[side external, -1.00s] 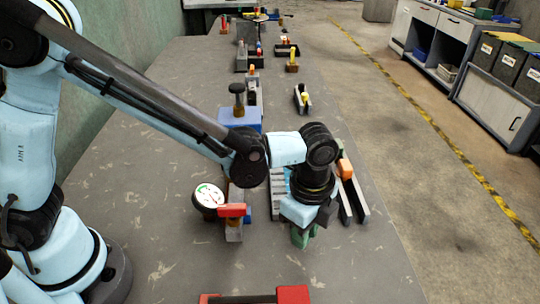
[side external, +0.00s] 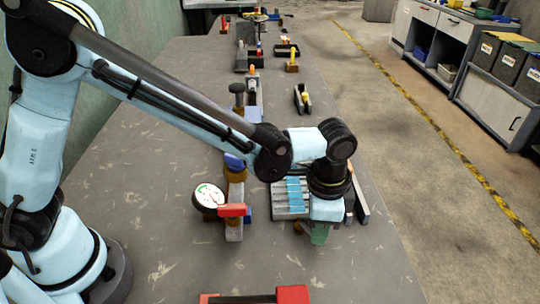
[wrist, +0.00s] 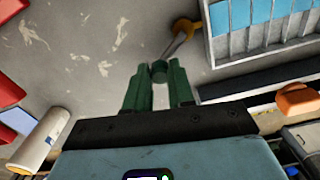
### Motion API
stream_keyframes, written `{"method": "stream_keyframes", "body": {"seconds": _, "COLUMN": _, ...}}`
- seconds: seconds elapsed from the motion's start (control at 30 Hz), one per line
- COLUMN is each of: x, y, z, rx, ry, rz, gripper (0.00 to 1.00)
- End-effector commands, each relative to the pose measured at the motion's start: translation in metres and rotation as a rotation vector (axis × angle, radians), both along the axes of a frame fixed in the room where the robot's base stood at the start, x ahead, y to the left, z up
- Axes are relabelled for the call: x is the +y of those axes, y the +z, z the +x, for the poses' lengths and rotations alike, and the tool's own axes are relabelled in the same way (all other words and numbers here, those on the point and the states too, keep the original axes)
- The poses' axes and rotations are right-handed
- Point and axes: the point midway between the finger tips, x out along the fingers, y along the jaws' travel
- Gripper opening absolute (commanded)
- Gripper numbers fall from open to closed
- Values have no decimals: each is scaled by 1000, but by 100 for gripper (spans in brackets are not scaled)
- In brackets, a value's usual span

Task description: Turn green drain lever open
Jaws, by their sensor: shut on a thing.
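The green drain lever (wrist: 159,71) shows in the wrist view as a small green knob on a short metal stem. The stem runs up and right to a brass-coloured fitting (wrist: 186,27). My gripper (wrist: 159,76) has green fingers, and their tips close on the knob from both sides. In the side external view my gripper (side external: 319,236) points down at the near right part of the bench. There the fingers and wrist hide the lever, and a bit of brass (side external: 298,227) shows just left of them.
A grey rack with blue strips (side external: 290,193) stands close behind my gripper. A white dial gauge (side external: 208,196) and a red-handled valve (side external: 233,210) stand to the left. A red-ended bar (side external: 292,294) lies at the front. The bench (side external: 370,270) is bare at the front right.

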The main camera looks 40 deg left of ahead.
Motion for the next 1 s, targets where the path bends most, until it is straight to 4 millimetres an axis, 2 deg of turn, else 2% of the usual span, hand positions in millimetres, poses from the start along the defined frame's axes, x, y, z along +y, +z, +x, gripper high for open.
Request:
{"method": "stream_keyframes", "body": {"seconds": 0.5, "x": 0, "y": 0, "z": 20, "rx": -1, "ry": 436, "rz": -3, "gripper": 0}}
{"method": "stream_keyframes", "body": {"seconds": 1.0, "x": 3, "y": 0, "z": 28, "rx": -1, "ry": 600, "rz": -4, "gripper": 0}}
